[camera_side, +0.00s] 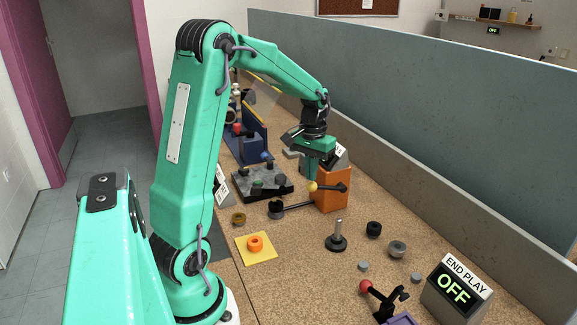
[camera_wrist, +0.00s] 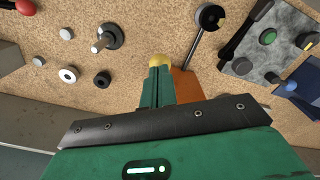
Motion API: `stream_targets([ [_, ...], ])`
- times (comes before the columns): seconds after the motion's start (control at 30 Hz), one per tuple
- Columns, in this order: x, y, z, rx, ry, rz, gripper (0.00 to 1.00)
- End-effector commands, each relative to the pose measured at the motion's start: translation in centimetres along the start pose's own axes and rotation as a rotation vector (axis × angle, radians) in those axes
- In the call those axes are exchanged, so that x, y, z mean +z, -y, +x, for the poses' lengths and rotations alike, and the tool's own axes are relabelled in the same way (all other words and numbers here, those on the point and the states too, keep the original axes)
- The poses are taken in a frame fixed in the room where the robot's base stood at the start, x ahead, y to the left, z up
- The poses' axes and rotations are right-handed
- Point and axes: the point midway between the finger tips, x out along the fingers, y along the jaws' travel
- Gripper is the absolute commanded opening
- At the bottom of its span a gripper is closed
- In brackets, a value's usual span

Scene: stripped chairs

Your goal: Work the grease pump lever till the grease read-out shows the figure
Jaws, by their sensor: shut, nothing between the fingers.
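An orange box (camera_side: 332,199), seemingly the grease pump, stands on the cork-coloured bench, with a dark lever (camera_side: 331,188) on its near side. A yellow ball knob (camera_side: 312,186) shows at the lever's left end; it also shows in the wrist view (camera_wrist: 158,60). My gripper (camera_side: 311,178) is shut and empty, its fingertips right at the knob. I cannot tell whether they touch it. In the wrist view, my closed green fingers (camera_wrist: 160,75) cover part of the orange box (camera_wrist: 186,86). A white sign (camera_side: 341,151) behind the gripper is mostly hidden; no grease figure is readable.
A dark rod with a round cup (camera_side: 276,210) lies left of the box. A grey plate with knobs (camera_side: 262,183) stands farther left. A black stand with upright pin (camera_side: 337,241), loose rings and an END PLAY display reading OFF (camera_side: 455,290) are nearer. A grey partition (camera_side: 430,110) runs behind.

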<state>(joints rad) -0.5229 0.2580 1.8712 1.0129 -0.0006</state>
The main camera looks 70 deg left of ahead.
Motion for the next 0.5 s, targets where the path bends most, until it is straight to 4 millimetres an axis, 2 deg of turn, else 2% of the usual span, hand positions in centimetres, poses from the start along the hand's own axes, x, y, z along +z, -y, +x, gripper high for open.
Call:
stream_targets([
  [0.5, 0.0, 0.0, 1.5, 0.0, 0.0, 0.0, 0.0],
])
